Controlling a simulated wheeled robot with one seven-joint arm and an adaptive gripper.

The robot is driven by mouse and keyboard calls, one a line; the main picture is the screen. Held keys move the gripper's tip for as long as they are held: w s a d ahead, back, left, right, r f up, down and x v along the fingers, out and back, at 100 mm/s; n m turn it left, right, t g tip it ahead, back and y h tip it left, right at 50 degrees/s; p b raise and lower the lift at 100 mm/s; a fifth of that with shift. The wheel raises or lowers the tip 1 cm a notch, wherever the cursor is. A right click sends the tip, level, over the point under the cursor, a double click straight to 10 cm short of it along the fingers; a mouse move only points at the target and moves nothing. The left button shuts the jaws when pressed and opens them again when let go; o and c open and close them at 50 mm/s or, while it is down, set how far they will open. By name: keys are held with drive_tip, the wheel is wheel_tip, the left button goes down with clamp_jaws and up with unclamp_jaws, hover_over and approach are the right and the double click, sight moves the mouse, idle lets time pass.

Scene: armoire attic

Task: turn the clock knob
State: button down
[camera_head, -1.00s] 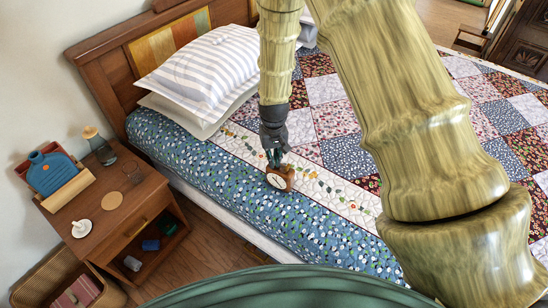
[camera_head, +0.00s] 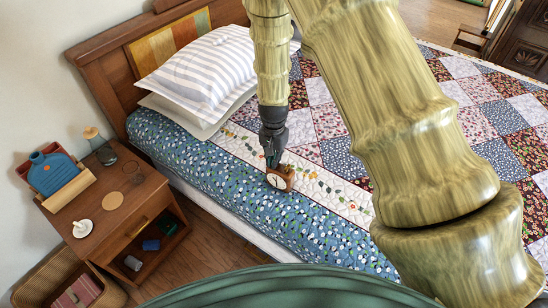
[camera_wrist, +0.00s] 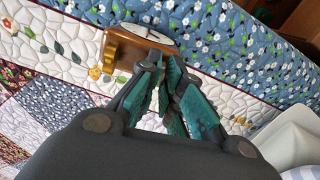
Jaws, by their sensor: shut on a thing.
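My gripper (camera_head: 274,163) reaches down to the back of the clock. In the wrist view, the green-padded fingers (camera_wrist: 168,80) are drawn close together against the clock's edge. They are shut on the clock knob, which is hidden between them.
The quilt around the clock is clear.

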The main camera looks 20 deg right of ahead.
idle(0.3)
drive_tip(key=c, duration=1.6)
unclamp_jaws()
wheel_tip(320, 180, up, 12)
